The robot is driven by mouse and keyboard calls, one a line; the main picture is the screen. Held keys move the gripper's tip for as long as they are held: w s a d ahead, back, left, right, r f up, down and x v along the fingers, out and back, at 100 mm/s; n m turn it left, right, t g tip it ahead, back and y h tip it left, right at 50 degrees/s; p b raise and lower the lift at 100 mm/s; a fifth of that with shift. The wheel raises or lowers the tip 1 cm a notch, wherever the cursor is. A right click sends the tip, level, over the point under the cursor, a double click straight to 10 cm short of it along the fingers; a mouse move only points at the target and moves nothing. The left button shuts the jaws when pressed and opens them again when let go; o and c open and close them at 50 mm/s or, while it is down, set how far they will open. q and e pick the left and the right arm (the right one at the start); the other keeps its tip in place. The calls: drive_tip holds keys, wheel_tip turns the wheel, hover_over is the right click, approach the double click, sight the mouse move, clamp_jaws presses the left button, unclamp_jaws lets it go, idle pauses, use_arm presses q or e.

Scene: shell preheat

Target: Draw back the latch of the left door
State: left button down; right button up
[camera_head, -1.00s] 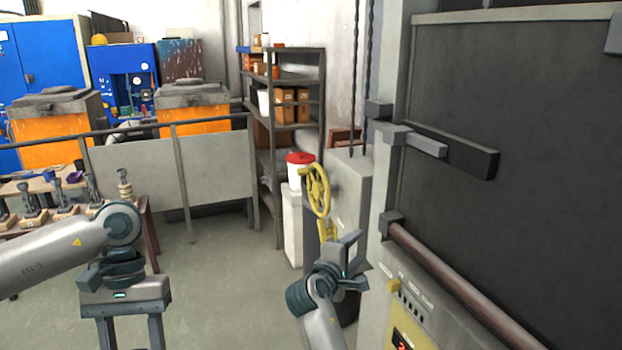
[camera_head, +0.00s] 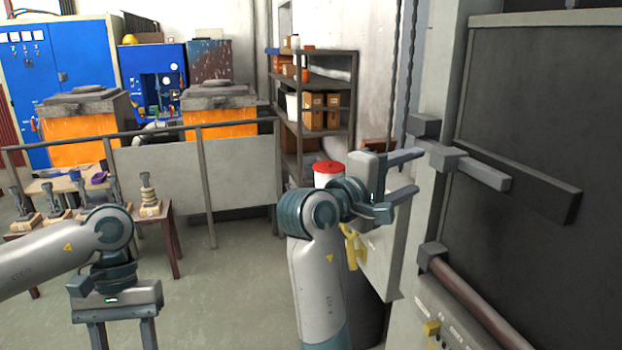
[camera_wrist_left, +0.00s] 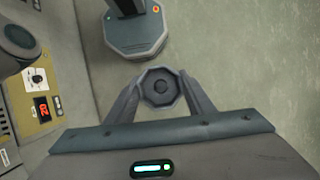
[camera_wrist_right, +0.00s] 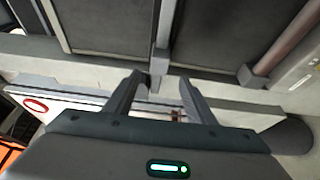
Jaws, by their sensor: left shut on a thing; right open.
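The latch on the dark furnace door is a grey bar (camera_head: 480,173) in a bracket, in front of a dark plate (camera_head: 540,190). It also shows beyond my right fingers in the right wrist view (camera_wrist_right: 163,30). My right gripper (camera_head: 414,174) is open and empty, just left of the latch bracket, fingers pointing towards it; I see a gap. My left gripper (camera_wrist_left: 160,95) is shut on a grey octagonal piece with a round hole (camera_wrist_left: 159,87). In the head view the left gripper (camera_head: 122,335) hangs low at left, its fingertips cut off.
A brown rail (camera_head: 485,312) runs below the latch. A table (camera_head: 60,228) with several parts is at left. Open floor (camera_head: 230,290) lies between my arms.

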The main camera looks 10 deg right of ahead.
sight(438, 161)
use_arm(q)
drive_tip(key=shift+s+r, duration=0.15)
drive_tip(key=shift+s, duration=0.05)
use_arm(e)
drive_tip(key=shift+s+r, duration=0.1)
drive_tip(key=shift+s, duration=0.1)
drive_tip(key=shift+w, duration=0.1)
use_arm(q)
drive_tip(key=shift+w+r+p, duration=0.15)
drive_tip(key=shift+r+p, duration=0.1)
drive_tip(key=shift+p, duration=0.1)
wheel_tip(438, 161, up, 5)
drive_tip(key=p, duration=0.4)
drive_tip(key=shift+f+p, duration=0.1)
drive_tip(key=shift+p, duration=0.3)
use_arm(e)
drive_tip(key=x, duration=1)
drive_tip(key=shift+d, duration=0.25)
use_arm(q)
drive_tip(key=shift+r, duration=0.25)
use_arm(e)
drive_tip(key=shift+x, duration=0.8)
drive_tip(key=shift+w, duration=0.1)
clamp_jaws()
